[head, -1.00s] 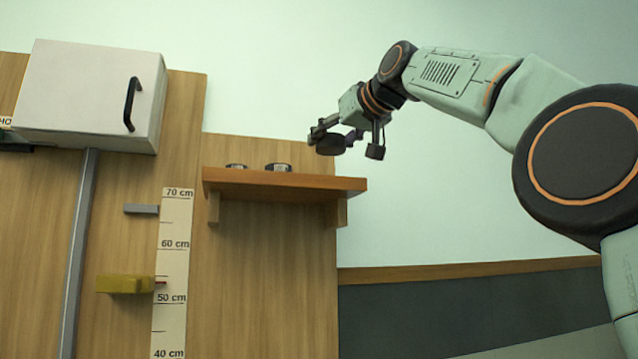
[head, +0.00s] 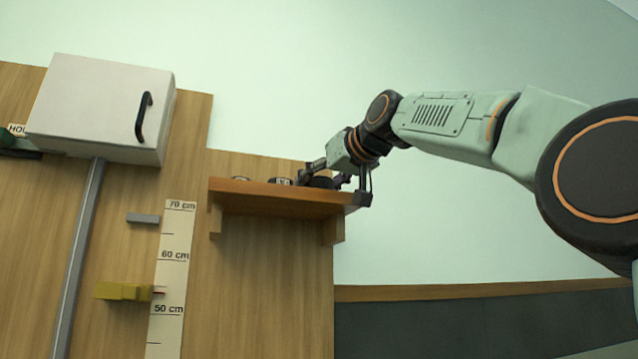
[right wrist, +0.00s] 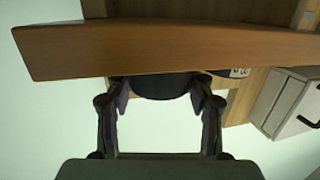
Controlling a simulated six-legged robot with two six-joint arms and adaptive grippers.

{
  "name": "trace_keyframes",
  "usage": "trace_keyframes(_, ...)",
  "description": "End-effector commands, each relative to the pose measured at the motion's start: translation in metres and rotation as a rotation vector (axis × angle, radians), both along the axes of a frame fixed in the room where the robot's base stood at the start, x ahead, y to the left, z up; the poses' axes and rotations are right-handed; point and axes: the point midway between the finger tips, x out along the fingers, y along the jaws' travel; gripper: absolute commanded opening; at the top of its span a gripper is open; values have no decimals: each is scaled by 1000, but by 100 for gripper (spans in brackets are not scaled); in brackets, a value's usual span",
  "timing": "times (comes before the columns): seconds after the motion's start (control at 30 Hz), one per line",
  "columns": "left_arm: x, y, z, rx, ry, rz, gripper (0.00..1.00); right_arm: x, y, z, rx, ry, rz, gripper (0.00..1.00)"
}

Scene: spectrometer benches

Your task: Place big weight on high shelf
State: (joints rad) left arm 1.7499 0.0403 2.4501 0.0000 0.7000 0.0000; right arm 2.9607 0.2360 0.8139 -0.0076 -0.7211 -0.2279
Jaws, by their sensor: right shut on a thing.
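The high shelf (head: 265,193) is an orange-brown wooden board on brackets against the wood panel; its edge also crosses the right wrist view (right wrist: 180,48). My right gripper (head: 325,178) is at the right end of the shelf, at board level. It is shut on the big weight (head: 321,183), a dark round disc, which shows between the fingers in the right wrist view (right wrist: 160,87). The shelf edge partly hides the weight, and I cannot tell whether it touches the board. My left gripper is not in view.
Two smaller round weights (head: 280,181) stand on the shelf, left of the gripper. A white cabinet (head: 100,108) with a black handle hangs at the left. A centimetre scale (head: 172,270), a yellow block (head: 123,291) and a grey post (head: 80,255) are below. Open wall lies to the right.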

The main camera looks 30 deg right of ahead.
Motion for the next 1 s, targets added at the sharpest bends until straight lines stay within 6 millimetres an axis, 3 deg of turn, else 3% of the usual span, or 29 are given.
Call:
trace_keyframes(0.13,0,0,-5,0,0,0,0,0,-1,-5,1,-1,0,15)
trace_keyframes(0.17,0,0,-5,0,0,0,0,0,-1,-6,1,1,0,55)
trace_keyframes(0.4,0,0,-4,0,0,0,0,0,-1,-5,1,1,0,75)
trace_keyframes(0.87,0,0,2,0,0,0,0,0,-1,2,1,0,0,77)
trace_keyframes(1.0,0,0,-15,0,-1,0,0,-11,-1,0,1,-4,-1,77)
